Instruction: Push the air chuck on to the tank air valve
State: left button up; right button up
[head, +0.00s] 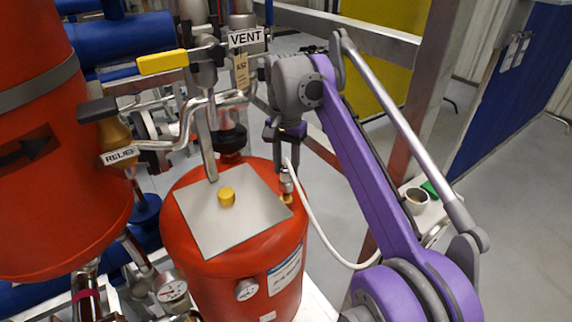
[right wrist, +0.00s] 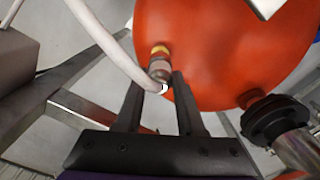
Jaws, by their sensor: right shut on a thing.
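The red tank (head: 245,268) stands upright in the middle of the head view. Its brass air valve (head: 286,200) sits on the right shoulder of the tank. The air chuck (head: 286,182), a small metal fitting on a white hose, is just above the valve and in line with it. My right gripper (head: 284,163) is shut on the chuck from above. In the right wrist view the chuck (right wrist: 159,68) is at the fingertips (right wrist: 157,80), against the brass valve (right wrist: 159,50). I cannot tell how far it is pressed on. My left gripper is out of view.
The VENT pipe (head: 230,125) rises behind. The white hose (head: 322,235) loops right under my arm. A bigger red vessel (head: 55,190) stands left.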

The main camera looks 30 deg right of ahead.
jog(key=shift+p, duration=0.55)
dwell(0.9)
jog(key=shift+f, duration=0.2)
jog(key=shift+f+b, duration=0.35)
jog(key=shift+f, duration=0.25)
jog(key=shift+f, duration=0.2)
dwell(0.4)
jog(key=shift+f+b, duration=0.35)
jog(key=shift+f, duration=0.25)
jog(key=shift+f, duration=0.15)
jog(key=o, duration=1.4)
